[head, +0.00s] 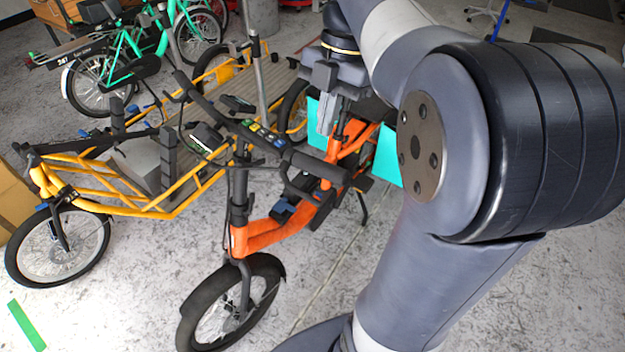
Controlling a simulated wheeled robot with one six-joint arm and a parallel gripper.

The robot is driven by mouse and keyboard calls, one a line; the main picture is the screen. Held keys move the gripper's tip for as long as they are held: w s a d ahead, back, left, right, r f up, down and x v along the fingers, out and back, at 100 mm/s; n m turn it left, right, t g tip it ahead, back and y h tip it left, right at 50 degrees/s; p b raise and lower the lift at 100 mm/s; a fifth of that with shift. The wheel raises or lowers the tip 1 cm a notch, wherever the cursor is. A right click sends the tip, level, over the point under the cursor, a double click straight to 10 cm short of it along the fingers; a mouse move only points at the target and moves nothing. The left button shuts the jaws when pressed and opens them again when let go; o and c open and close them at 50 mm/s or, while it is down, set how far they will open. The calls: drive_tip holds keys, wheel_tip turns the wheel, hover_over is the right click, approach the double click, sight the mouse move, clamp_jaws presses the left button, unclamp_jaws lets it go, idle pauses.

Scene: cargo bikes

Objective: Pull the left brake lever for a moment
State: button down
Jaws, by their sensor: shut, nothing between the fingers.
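The orange cargo bike (268,232) stands with its front wheel towards me. Its black handlebar (222,118) runs from upper left to lower right. A black grip (318,166) is at the lower-right end, with a dark brake lever (294,184) just in front of and below it. Another dark lever (183,126) shows by the left part of the bar. My gripper (324,130) is shut and empty, pointing down just above and behind the lower-right grip. Whether it touches the bar I cannot tell.
A yellow cargo bike (190,190) stands close on the left, and a green bike (125,45) is farther back. A teal panel (388,155) is behind my gripper. Bare concrete floor (130,310) is free at the front left.

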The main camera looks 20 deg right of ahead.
sight(309, 196)
drive_tip(key=p+x, duration=0.1)
drive_tip(key=x, duration=1.2)
drive_tip(key=shift+a+f, duration=0.1)
